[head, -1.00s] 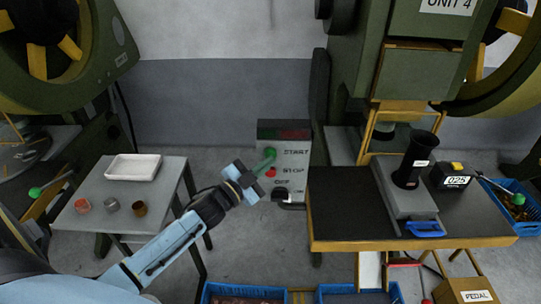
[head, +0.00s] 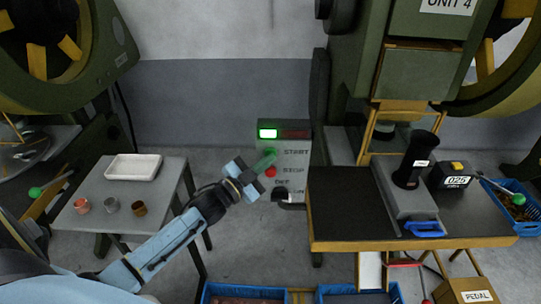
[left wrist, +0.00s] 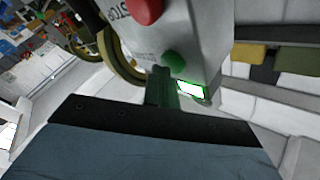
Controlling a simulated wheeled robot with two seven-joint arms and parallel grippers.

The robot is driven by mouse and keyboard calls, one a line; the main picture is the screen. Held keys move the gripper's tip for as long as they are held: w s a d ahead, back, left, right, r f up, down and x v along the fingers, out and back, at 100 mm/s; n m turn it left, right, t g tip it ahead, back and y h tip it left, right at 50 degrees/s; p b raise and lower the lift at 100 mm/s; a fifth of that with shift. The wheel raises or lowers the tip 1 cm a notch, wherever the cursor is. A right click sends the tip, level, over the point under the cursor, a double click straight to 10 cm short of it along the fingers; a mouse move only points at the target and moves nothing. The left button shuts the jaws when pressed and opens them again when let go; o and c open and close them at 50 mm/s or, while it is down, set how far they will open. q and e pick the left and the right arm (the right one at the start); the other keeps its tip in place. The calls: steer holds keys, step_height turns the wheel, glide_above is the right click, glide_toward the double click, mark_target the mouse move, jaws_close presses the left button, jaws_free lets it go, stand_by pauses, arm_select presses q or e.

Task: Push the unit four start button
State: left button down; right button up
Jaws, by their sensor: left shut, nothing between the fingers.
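The grey control box (head: 291,186) stands beside the Unit 4 machine (head: 420,75). It carries a green START button (head: 271,153), a red STOP button (head: 271,171) and a dark switch near OFF and ON. Its green lamp (head: 268,133) is lit; the red lamp (head: 296,134) beside it is dark. My left gripper (head: 264,163) is shut and empty, with its tips at the START button. In the left wrist view the fingertips (left wrist: 161,80) are close below the green button (left wrist: 174,60); I cannot tell whether they touch. My right gripper is out of view.
A work table (head: 330,215) at the right holds a black funnel-shaped part (head: 415,160) and a display reading 025 (head: 456,181). A small grey table (head: 95,190) at the left holds a white tray (head: 133,167) and several small cups. Blue crates (head: 215,288) stand below.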

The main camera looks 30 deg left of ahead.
arm_select(q)
steer(key=shift+s, duration=0.1)
steer(key=shift+s+d+p, duration=0.45)
steer(key=shift+s, duration=0.2)
steer(key=s+d, duration=0.1)
steer(key=s+p, duration=0.1)
steer(key=s, duration=0.1)
steer(key=s+d+p, duration=0.1)
steer(key=shift+s+d, duration=0.15)
steer(key=shift+d, duration=0.15)
stand_by(0.9)
